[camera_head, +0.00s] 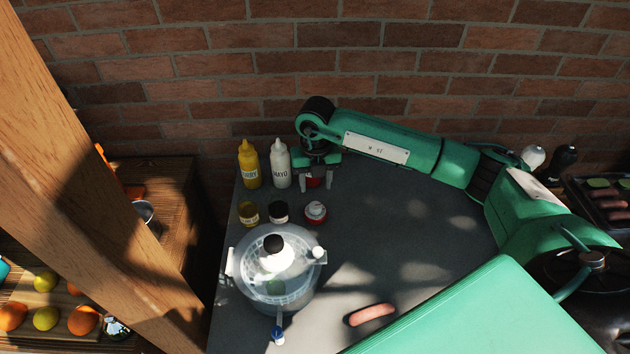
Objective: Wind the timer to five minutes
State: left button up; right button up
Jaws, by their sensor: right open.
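My right gripper (316,183) comes in from the right at the back of the grey tabletop (400,235), pointing down. Its fingers are apart on either side of a small red thing (314,181), mostly hidden by the gripper; I cannot tell whether they touch it. Just in front stands a small round red and white item (316,212) with a raised knob-like top. It may be the timer, but its markings are too small to read. My left gripper is not in view.
A yellow curry bottle (249,164), a white mayo bottle (281,164) and two small jars (249,213) (279,212) stand left of the gripper. A clear lidded bowl (250,284) and a sausage (371,314) are nearer. The tabletop's middle is clear. A brick wall (380,60) stands behind.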

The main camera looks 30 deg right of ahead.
aim_at(315, 206)
jog(key=shift+w+d+f+b, duration=0.15)
jog(key=shift+w+f+b, duration=0.2)
jog(key=shift+f, duration=0.35)
jog(key=shift+w+d+f, duration=0.1)
jog(key=shift+w+f, duration=0.05)
jog(key=shift+s+f, duration=0.2)
jog(key=shift+f, duration=0.1)
jog(key=shift+f+b, duration=0.5)
jog(key=shift+f, duration=0.1)
jog(key=shift+f+b, duration=0.75)
jog(key=shift+f, duration=0.7)
jog(key=shift+f+b, duration=1.25)
jog(key=shift+f, duration=0.2)
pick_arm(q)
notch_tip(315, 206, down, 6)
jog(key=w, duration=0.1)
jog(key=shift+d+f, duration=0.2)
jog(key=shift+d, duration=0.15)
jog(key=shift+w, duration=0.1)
